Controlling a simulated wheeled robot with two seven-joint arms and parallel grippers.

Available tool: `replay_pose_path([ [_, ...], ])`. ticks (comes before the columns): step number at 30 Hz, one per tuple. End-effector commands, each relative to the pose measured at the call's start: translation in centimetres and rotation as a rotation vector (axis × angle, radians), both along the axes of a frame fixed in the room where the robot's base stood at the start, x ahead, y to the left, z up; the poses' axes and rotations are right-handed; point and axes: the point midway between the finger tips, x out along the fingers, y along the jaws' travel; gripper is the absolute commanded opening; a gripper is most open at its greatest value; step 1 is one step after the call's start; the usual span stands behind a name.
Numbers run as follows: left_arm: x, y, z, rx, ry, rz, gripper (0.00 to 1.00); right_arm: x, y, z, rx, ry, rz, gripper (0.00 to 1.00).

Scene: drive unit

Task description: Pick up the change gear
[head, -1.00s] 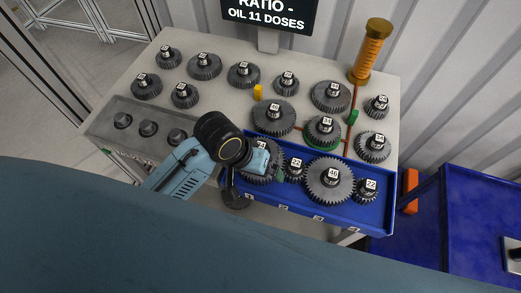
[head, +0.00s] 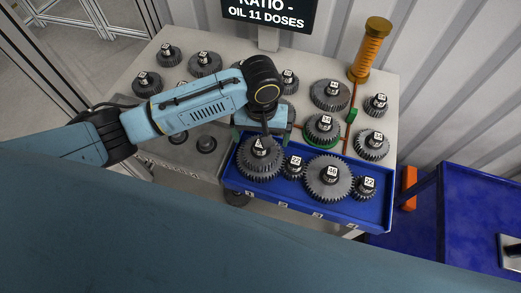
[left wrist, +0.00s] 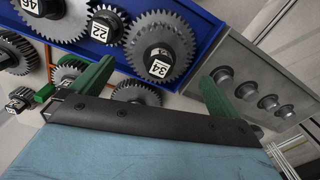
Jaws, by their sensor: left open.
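A dark toothed gear (head: 260,172) with a hub and a white label lies at the left end of the blue tray (head: 290,192). In the left wrist view this gear (left wrist: 178,38) reads 34. Beside it in the tray are a small gear marked 22 (head: 293,173), a large gear marked 46 (head: 318,185) and another small 22 (head: 364,193). My left gripper (head: 262,137) is open, its green fingers spread at the gear's back side. In the left wrist view the gripper (left wrist: 158,82) has nothing between its fingers. My right gripper is not seen.
More gears stand on the grey table (head: 215,92) behind the tray; my arm hides some. A grey plate (left wrist: 250,68) with several pegs lies left of the tray. An orange cylinder (head: 370,50), a screen (head: 268,14) and a blue cart (head: 450,235) are around.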

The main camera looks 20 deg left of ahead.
Motion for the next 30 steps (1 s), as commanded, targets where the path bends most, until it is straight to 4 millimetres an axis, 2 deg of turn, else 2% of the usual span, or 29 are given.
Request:
replay_pose_path([
  [3, 0.0, 0.0, -1.6, 0.0, 0.002, -0.001, 1.0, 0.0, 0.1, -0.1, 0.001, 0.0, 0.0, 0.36],
  [10, 0.3, 0.2, -3.3, 0.001, 0.0, 0.001, 1.0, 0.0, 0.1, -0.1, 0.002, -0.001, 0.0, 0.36],
  [18, 0.9, 0.4, -6.9, -0.001, -0.001, -0.001, 1.0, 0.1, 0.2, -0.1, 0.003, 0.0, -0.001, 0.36],
  [27, 0.9, 0.4, -7.3, -0.002, -0.002, -0.002, 1.0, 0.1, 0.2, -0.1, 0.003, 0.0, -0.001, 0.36],
  [30, 0.9, 0.4, -7.3, -0.002, -0.002, -0.002, 0.87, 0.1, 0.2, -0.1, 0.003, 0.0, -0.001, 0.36],
])
